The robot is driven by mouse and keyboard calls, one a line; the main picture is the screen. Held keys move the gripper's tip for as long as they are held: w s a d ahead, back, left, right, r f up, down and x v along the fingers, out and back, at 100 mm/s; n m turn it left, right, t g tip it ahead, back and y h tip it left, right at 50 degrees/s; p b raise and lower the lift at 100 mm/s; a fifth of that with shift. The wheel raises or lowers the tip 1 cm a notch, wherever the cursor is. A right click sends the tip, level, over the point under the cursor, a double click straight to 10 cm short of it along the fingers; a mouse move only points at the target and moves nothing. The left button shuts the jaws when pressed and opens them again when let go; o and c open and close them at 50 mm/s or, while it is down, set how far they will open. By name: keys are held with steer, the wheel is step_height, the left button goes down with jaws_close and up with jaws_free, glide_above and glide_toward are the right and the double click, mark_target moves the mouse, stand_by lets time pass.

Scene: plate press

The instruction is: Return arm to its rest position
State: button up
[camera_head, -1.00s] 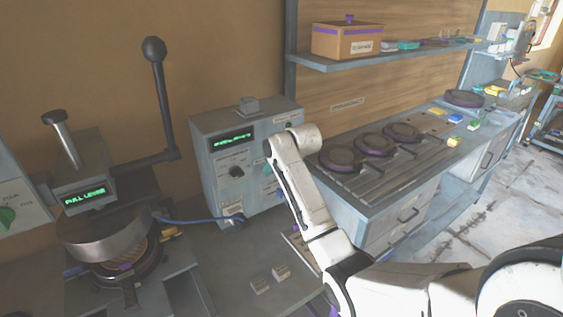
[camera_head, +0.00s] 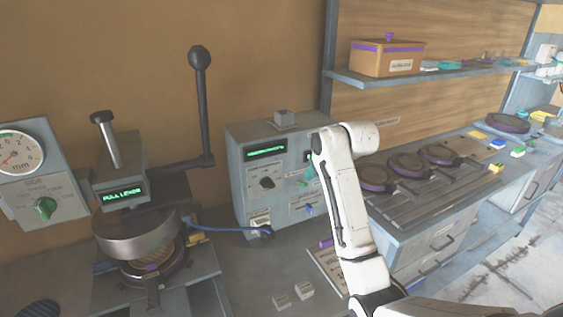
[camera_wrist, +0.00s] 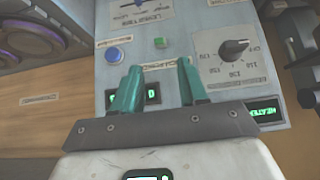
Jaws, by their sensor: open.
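My gripper (camera_wrist: 158,88) shows in the wrist view as two teal fingers, apart with nothing between them. It is in front of the grey control box, whose panel (camera_wrist: 185,20) has a dark knob, a blue button and a green button. In the head view my white arm rises in front of the right side of the control box (camera_head: 245,190). A bit of teal finger (camera_head: 311,174) shows beside the arm's upper end. Most of my gripper is hidden there by the arm. I cannot tell whether the fingers touch the panel.
The plate press (camera_head: 135,225), with its upright black lever (camera_head: 203,110), stands at the left. A workbench (camera_head: 440,205) with several round plates is right of my arm. A shelf (camera_head: 430,77) with a cardboard box (camera_head: 386,60) is above it.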

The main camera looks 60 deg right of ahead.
steer(key=shift+f, duration=0.1)
steer(key=s+a+f+n+g+y+b, duration=0.1)
steer(key=s+a+f+y, duration=0.1)
steer(key=a+f, duration=0.95)
steer(key=s+a+f+n+g+y+b, duration=0.1)
steer(key=a+f+n, duration=0.1)
steer(key=a+f, duration=0.9)
steer(key=s+a+f+n+g, duration=0.1)
steer(key=s+a+f, duration=0.1)
steer(key=s+a, duration=0.5)
steer(key=s+a+f+n+g, duration=0.1)
steer(key=s+a+f+g, duration=0.1)
steer(key=s+a, duration=0.5)
steer(key=s, duration=0.3)
steer(key=shift+a+g+y+b, duration=0.15)
steer(key=shift+g+y+b, duration=0.15)
steer(key=shift+y+b, duration=0.1)
